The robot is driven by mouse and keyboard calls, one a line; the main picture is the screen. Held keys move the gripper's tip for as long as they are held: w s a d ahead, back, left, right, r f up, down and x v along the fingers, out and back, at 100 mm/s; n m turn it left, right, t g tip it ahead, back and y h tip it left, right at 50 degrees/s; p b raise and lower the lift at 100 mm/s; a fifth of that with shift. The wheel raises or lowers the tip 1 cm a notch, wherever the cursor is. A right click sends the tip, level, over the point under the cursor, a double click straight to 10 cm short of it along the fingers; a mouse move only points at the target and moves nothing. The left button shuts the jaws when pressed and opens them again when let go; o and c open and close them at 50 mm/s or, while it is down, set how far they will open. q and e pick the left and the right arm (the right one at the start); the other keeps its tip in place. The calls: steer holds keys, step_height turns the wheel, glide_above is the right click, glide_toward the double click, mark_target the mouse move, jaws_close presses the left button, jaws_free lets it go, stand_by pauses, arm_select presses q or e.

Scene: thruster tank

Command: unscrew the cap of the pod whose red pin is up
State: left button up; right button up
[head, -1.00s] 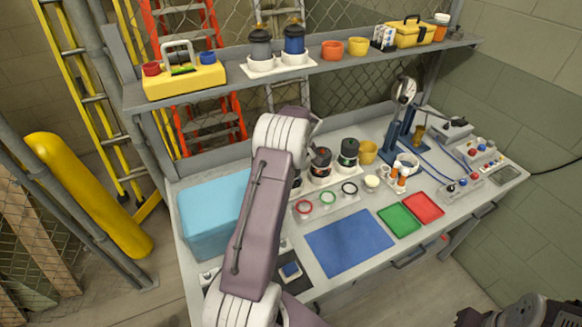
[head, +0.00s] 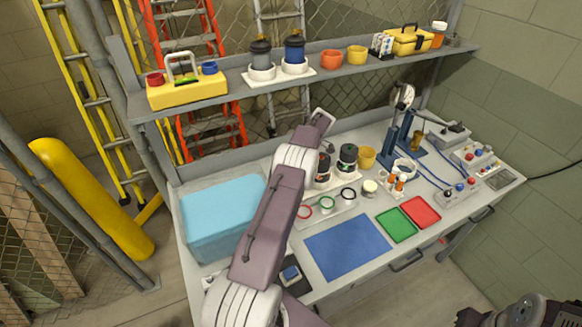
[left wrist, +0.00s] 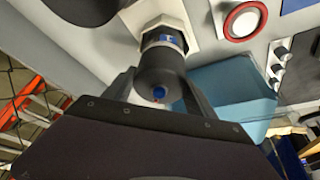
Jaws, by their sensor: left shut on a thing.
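In the left wrist view a dark grey pod cap (left wrist: 160,75) sits between the two fingers of my left gripper (left wrist: 162,84), which is shut on it. The cap's end shows a blue centre with a small red spot beside it. Below the cap is a blue-marked band (left wrist: 163,40) and a white six-sided base (left wrist: 165,12). In the head view my left arm hides this pod and the fingers. Two other dark-topped pods stand on the bench, one (head: 324,166) partly behind my arm and one with a green band (head: 347,157). My right arm shows at the bottom right corner; its fingers are unclear.
A light blue box (head: 220,215) stands left of my arm. A blue mat (head: 345,247), green tray (head: 396,224) and red tray (head: 421,211) lie in front. The shelf (head: 225,95) crosses above the bench.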

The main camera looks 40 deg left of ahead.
arm_select(q)
steer(key=shift+n+p, duration=0.45)
steer(key=shift+n, duration=0.15)
steer(key=o, duration=1.3)
steer(key=shift+s, duration=0.1)
steer(key=shift+o, duration=0.2)
